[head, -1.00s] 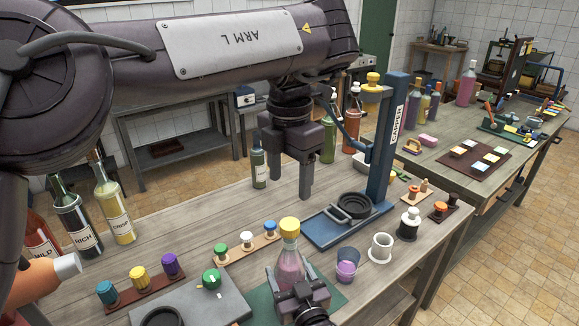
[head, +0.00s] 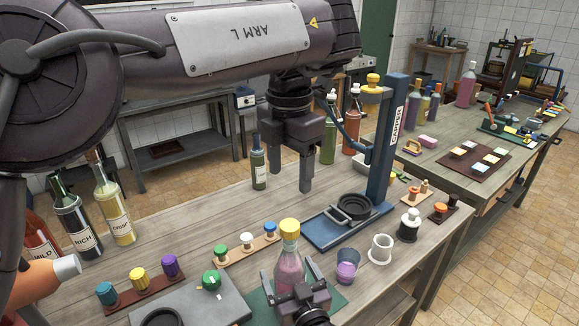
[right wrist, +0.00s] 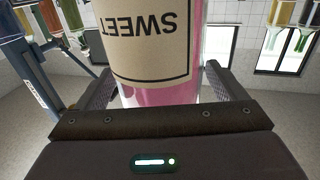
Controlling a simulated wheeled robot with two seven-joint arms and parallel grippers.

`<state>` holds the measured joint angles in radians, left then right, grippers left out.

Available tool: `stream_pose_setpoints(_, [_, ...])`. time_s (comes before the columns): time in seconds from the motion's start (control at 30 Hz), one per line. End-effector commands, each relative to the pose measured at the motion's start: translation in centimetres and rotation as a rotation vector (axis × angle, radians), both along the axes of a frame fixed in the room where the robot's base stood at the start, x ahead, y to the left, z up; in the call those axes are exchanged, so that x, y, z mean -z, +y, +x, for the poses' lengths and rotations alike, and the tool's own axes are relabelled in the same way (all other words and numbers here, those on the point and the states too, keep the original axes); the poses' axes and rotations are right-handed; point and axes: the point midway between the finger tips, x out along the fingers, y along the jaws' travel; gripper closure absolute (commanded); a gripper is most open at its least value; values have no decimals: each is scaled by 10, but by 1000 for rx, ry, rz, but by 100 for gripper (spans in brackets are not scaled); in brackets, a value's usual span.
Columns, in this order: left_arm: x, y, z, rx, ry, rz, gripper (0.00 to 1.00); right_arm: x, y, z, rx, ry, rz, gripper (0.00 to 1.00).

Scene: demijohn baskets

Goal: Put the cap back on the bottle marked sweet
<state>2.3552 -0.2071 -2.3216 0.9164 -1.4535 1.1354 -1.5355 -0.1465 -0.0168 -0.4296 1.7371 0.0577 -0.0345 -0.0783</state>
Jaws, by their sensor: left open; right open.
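The bottle marked sweet (head: 290,262) stands upright at the table's front, with pink contents and a yellow cap (head: 289,228) on its top. Its SWEET label (right wrist: 153,35) shows upside down in the right wrist view. My right gripper (head: 289,274) has its fingers on either side of the bottle; in the right wrist view (right wrist: 158,82) the jaws are open with the bottle between them. Whether a finger touches the glass I cannot tell. My left gripper (head: 290,172) is open and empty, pointing down above the table behind the bottle.
A blue capper stand (head: 380,150) rises behind right. A purple-filled cup (head: 347,270) and white ring holder (head: 381,249) stand right of the bottle. Capped racks (head: 247,250) and a grey board (head: 195,305) lie left. Several labelled bottles (head: 115,208) stand far left.

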Motion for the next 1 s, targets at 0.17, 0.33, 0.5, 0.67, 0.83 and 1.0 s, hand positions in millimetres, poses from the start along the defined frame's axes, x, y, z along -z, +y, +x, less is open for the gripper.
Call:
stream_pose_setpoints(0.17, [9, 0, 0, 0, 0, 0, 40, 4, -8, -20, -1, 3, -1, 9])
stream_pose_setpoints(0.33, [18, 0, 0, 0, 0, 0, 40, 4, -19, -48, 0, 2, -1, 9])
stream_pose_setpoints(0.5, [22, 0, 0, 0, 0, 0, 40, 3, -26, -67, 1, 2, -1, 9])
stream_pose_setpoints(0.67, [23, 0, 0, 0, 0, 0, 40, 1, -28, -72, 0, 1, 0, 9])
stream_pose_setpoints(0.83, [22, 0, 0, 0, 0, 0, 40, 0, -28, -72, 0, 1, 0, 9])
stream_pose_setpoints(1.0, [22, 0, 0, 0, 0, 0, 40, 1, -28, -72, 0, 1, 0, 9])
